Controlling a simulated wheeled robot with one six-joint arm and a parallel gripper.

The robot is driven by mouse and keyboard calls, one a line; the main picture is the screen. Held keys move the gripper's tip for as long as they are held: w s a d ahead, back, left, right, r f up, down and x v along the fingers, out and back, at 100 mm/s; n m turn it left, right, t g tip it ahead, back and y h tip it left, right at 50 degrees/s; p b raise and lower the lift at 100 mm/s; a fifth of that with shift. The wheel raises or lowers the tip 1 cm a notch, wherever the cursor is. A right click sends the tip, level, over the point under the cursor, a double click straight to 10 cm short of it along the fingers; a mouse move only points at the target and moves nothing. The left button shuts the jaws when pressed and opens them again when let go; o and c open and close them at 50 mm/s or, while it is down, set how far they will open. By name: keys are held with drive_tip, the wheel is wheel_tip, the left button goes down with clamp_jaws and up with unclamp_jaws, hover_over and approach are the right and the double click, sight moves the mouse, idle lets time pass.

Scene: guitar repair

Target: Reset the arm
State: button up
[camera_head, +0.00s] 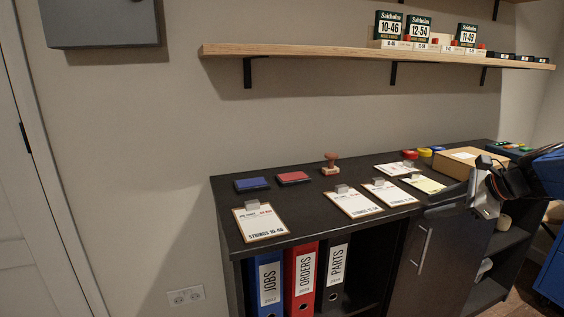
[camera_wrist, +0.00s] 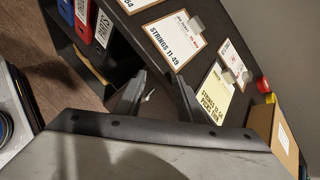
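My gripper (camera_head: 484,196) is at the right of the head view, in front of the black cabinet's front edge and near a cardboard box. In the wrist view its two dark fingers (camera_wrist: 160,88) stand apart with a gap between them. Nothing is held between them. My arm comes in from the right edge of the head view.
The black cabinet top (camera_head: 300,204) bears several clipboards, a red ink pad (camera_head: 293,177), a blue ink pad (camera_head: 251,184), a stamp (camera_head: 331,166) and the cardboard box (camera_head: 468,160). A wooden shelf (camera_head: 300,53) hangs above. Binders (camera_head: 303,275) stand below.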

drive_tip(key=s+a+f+n+g+h, duration=0.1)
drive_tip(key=s+a+f+n, duration=0.3)
drive_tip(key=s+n, duration=0.3)
drive_tip(key=s+a+f+n+g+h, duration=0.1)
drive_tip(key=s+a+f+n+h, duration=0.1)
drive_tip(key=s+a+f+n, duration=0.2)
drive_tip(key=s+a+f+n+g+h, duration=0.1)
drive_tip(key=s+a+f+n, duration=0.3)
drive_tip(key=s+n, duration=0.6)
drive_tip(key=s, duration=0.2)
drive_tip(key=shift+s+n+g+h, duration=0.3)
drive_tip(key=shift+s+g+h, duration=0.1)
drive_tip(key=shift+o, duration=0.5)
drive_tip(key=shift+s+d+f+n, duration=0.2)
drive_tip(key=shift+s+f+n, duration=0.25)
drive_tip(key=shift+n, duration=0.15)
